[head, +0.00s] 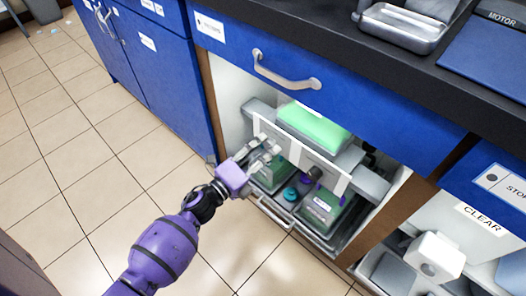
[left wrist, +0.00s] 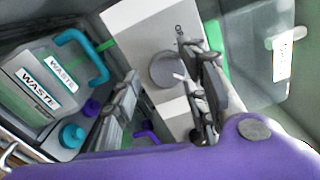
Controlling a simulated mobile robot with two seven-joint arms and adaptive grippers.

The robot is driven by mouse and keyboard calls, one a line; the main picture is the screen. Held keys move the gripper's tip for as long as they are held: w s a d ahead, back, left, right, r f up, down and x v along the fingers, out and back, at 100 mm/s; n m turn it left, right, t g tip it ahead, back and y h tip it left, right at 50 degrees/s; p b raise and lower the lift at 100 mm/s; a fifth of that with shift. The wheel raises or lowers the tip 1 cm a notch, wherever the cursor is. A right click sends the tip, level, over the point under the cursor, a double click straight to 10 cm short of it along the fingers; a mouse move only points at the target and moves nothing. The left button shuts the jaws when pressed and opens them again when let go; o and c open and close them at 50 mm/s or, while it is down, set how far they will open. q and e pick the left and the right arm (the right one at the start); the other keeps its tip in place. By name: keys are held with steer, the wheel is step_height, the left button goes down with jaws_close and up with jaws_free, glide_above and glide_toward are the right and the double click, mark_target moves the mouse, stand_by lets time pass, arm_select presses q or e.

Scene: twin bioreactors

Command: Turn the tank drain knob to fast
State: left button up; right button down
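A round grey knob (left wrist: 168,70) sits on a white panel (left wrist: 135,25) in the left wrist view, with small marks above it too blurred to read. My left gripper (left wrist: 160,80) is open, its fingers apart on either side of the knob in the picture; I cannot tell whether they touch it. In the head view my left gripper (head: 266,147) is at the left part of the white panel under the green tank (head: 312,125) and hides what is behind it. A dark knob (head: 314,173) shows farther right on that panel. My right gripper is not in view.
Below the panel is a tray with a metal handle (head: 272,216), holding waste containers, one with a WASTE label (left wrist: 62,75) and a teal handle (left wrist: 85,55). A blue drawer (head: 340,85) overhangs the opening. Tiled floor (head: 90,185) on the left is clear.

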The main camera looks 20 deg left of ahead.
arm_select(q)
steer(key=v, duration=1.2)
